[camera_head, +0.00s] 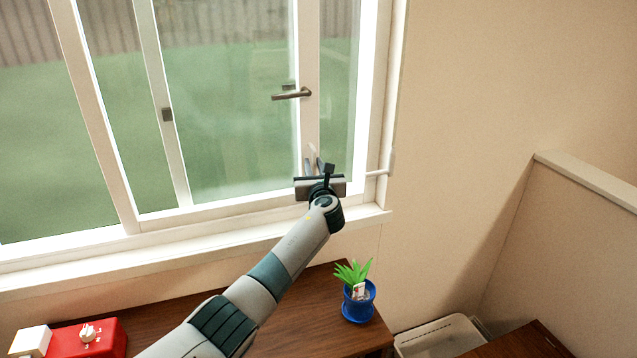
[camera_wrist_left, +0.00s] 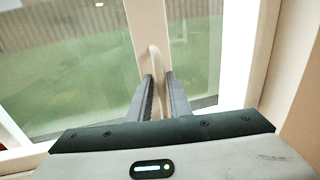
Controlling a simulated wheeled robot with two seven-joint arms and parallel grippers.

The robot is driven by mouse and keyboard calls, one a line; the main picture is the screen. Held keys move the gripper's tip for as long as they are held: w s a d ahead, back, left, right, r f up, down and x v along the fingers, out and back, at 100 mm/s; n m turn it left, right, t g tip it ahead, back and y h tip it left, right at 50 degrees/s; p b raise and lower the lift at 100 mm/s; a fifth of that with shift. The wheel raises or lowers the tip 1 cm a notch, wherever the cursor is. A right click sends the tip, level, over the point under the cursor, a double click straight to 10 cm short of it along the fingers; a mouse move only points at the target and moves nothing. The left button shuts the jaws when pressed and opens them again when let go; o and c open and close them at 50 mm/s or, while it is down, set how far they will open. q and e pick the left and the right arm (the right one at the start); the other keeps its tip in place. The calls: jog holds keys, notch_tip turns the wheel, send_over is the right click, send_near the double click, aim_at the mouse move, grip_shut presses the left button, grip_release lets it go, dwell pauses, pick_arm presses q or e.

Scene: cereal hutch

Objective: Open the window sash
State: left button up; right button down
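The window sash (camera_head: 308,60) has a white upright stile, with a grey lever handle (camera_head: 292,94) part way up. My left gripper (camera_head: 314,162) is at the lower part of this stile, below the lever handle. In the left wrist view its two dark fingers (camera_wrist_left: 159,77) stand apart. A pale upright pull (camera_wrist_left: 154,62) shows between the fingertips, with a visible gap to the right finger. Whether a finger touches the pull I cannot tell. A strip of green view shows between the stile and the right window frame. My right gripper is not in view.
The white window sill (camera_head: 200,243) runs below the window. A blue pot with a green plant (camera_head: 358,300) stands on the brown wooden top (camera_head: 300,325). A red box with a dial (camera_head: 88,338) is at lower left. A low wall (camera_head: 575,230) stands at right.

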pick_arm(q)
jog(key=shift+s+d, duration=0.25)
jog(key=shift+s, duration=0.9)
jog(key=s+d+b, duration=0.2)
jog(key=s+d, duration=0.1)
jog(key=s, duration=1.1)
jog(key=shift+s+b, duration=0.3)
jog(key=shift+b, duration=0.05)
jog(key=shift+a, duration=0.1)
